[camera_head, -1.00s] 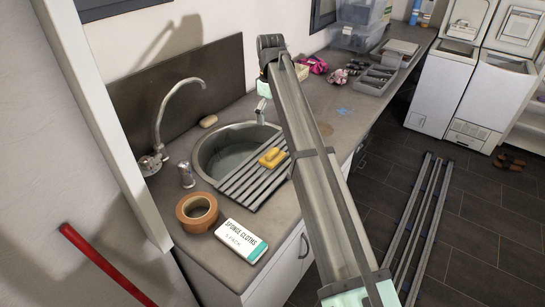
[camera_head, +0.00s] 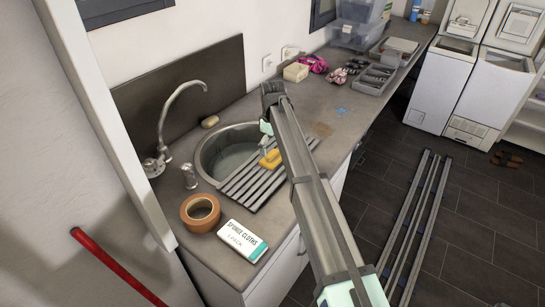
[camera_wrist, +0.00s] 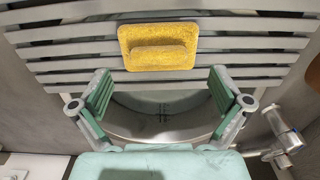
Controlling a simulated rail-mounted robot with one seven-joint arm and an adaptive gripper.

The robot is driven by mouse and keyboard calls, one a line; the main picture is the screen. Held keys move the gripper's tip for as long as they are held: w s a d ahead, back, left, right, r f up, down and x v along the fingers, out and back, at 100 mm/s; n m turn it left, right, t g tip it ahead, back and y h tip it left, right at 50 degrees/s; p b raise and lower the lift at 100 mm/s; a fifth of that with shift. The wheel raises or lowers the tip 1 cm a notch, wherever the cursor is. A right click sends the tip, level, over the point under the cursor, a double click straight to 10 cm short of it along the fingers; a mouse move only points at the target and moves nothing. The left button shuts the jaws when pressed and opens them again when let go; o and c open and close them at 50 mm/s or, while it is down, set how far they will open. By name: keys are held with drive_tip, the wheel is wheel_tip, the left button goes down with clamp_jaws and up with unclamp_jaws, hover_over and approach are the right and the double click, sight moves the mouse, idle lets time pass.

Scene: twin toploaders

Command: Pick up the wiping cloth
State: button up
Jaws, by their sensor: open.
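The wiping cloth appears to be the yellow pad (camera_head: 271,159) with a raised ridge along its middle. It lies on the slatted drainer (camera_head: 241,188) across the sink. In the wrist view the yellow cloth (camera_wrist: 158,45) is in the upper middle, its ridge running left to right. My gripper (camera_wrist: 160,92) is open and empty, with its green finger pads to either side below the cloth in the picture. A gap shows between the fingertips and the cloth. In the head view my gripper (camera_head: 265,129) is just above and behind the cloth, partly hidden by my arm.
The sink basin (camera_head: 212,156) has a tall tap (camera_head: 165,120) at its left. Grey trays (camera_head: 373,77) and a pink item (camera_head: 314,64) sit farther along the counter.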

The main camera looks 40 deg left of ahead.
sight(272, 153)
drive_tip(key=shift+f+p, duration=0.4)
drive_tip(key=shift+f, duration=1.05)
drive_tip(key=c, duration=1)
drive_tip(key=shift+c, duration=0.2)
drive_tip(key=shift+r, duration=0.1)
wheel_tip(272, 153, up, 20)
drive_tip(key=b, duration=0.5)
drive_tip(key=shift+b, duration=0.4)
